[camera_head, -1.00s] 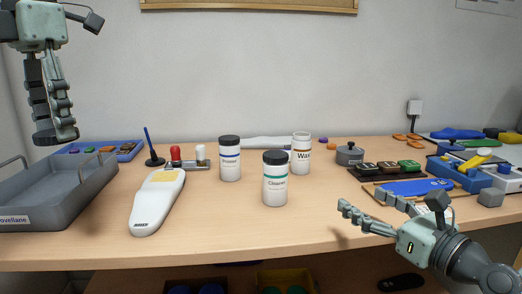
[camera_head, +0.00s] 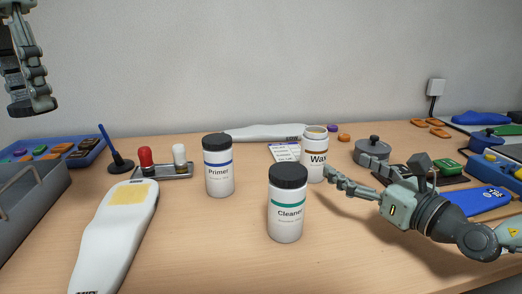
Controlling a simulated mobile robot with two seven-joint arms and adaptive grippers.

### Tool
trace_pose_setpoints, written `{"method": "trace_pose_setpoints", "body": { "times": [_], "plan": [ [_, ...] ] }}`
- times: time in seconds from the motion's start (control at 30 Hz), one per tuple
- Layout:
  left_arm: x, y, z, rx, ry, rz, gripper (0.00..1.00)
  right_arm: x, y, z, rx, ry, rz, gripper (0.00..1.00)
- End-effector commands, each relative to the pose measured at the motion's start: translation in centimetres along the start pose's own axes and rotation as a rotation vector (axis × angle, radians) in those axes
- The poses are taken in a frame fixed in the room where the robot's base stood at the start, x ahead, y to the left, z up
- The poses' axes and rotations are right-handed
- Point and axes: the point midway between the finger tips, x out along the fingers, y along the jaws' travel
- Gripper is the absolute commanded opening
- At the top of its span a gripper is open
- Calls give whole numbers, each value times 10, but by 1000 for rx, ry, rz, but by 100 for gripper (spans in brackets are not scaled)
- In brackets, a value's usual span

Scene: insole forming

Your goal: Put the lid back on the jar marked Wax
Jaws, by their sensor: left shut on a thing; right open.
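The white jar marked Wax (camera_head: 313,166) stands upright behind the Cleaner jar, with an open mouth and no lid on it. My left gripper (camera_head: 28,95) is at the upper left, partly cut off by the frame, shut on a dark round lid (camera_head: 34,107) held in the air well left of the jar. My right gripper (camera_head: 340,184) is open, its fingers pointing left at the lower right side of the Wax jar; I cannot tell whether they touch it. The Cleaner jar (camera_head: 288,215) and the Primer jar (camera_head: 218,172) both wear black lids.
A white insole form (camera_head: 97,245) lies front left, near a grey tray (camera_head: 25,205) and a small holder (camera_head: 165,171) with red and white stoppers. Blue and dark items crowd the right side.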

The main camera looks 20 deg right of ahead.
Motion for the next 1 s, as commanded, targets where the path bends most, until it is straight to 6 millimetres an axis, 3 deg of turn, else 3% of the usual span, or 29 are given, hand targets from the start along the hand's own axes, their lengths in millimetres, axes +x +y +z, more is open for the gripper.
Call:
{"method": "trace_pose_setpoints", "body": {
  "times": [0.33,0.8,0.87,1.0],
  "plan": [
    [8,0,0,0,0,0,40,2,-1,-4,-2,-1,-2,76],
    [86,0,0,0,0,0,40,23,0,-8,-5,-2,1,76],
    [72,0,0,0,-2,1,40,34,1,1,2,2,3,76],
    [69,0,0,0,0,0,40,55,0,0,3,3,2,76]
  ]
}}
